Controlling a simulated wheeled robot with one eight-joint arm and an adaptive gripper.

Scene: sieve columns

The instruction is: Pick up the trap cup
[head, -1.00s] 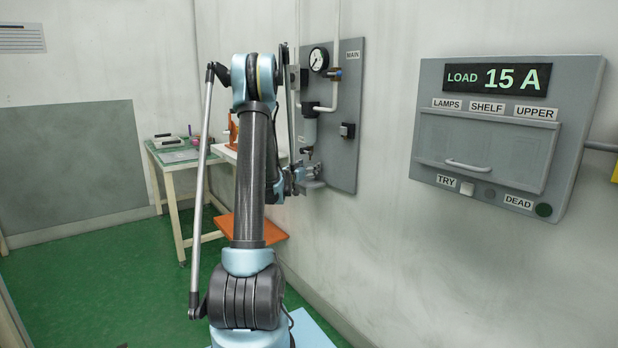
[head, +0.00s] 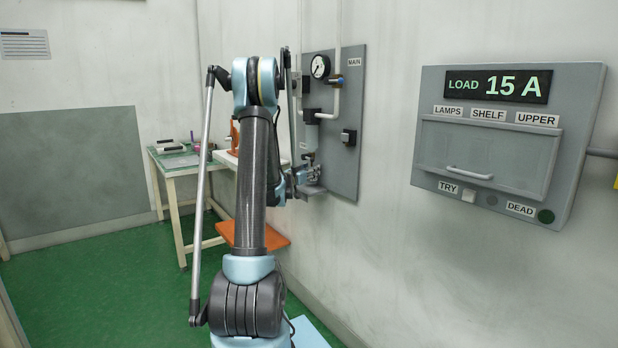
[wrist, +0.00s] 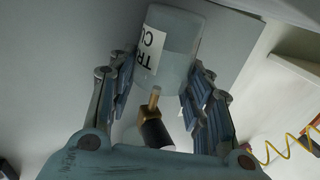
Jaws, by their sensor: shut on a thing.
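The trap cup (wrist: 182,42) is a pale grey cylinder with a white label in the wrist view. The label reads upside down and is partly cut off. A brass stem (wrist: 154,98) and a black end piece (wrist: 155,130) show below it, nearer the palm. My gripper (wrist: 160,76) is shut on the cup, with one finger on each side of its lower part. In the head view, the cup (head: 311,136) hangs upright under a dark fitting on the MAIN panel. My gripper there (head: 308,170) is small and partly hidden by my arm.
The grey MAIN panel (head: 347,180) carries a gauge (head: 320,66) and white pipes. A load box (head: 505,145) hangs on the wall at right. A green-topped table (head: 180,160) stands behind at left.

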